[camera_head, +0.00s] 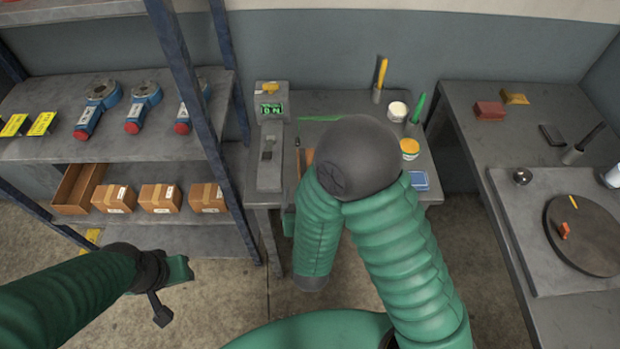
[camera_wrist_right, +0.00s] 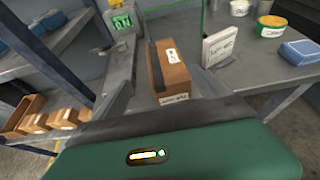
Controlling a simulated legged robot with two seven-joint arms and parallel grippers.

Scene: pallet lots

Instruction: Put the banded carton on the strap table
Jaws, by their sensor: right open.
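A brown carton with a dark band and white labels (camera_wrist_right: 172,72) stands on the grey middle table in the right wrist view. In the head view my right arm hides nearly all of it. My right gripper (camera_wrist_right: 170,103) is open, close to the near end of the carton; I cannot tell whether they touch. The middle table (camera_head: 340,102) carries a device with a green display (camera_head: 270,108). Which table is the strap table is not marked. My left gripper (camera_head: 168,288) hangs over the floor before the shelf, with no object visible in it; its opening is unclear.
A shelf rack (camera_head: 130,145) at left holds several plain cartons (camera_head: 160,198) and blue tools (camera_head: 143,107). A white labelled block (camera_wrist_right: 221,46) stands right of the banded carton. Pots and a blue box (camera_head: 419,180) crowd the table's right side. The right table (camera_head: 465,100) has a turntable (camera_head: 590,240).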

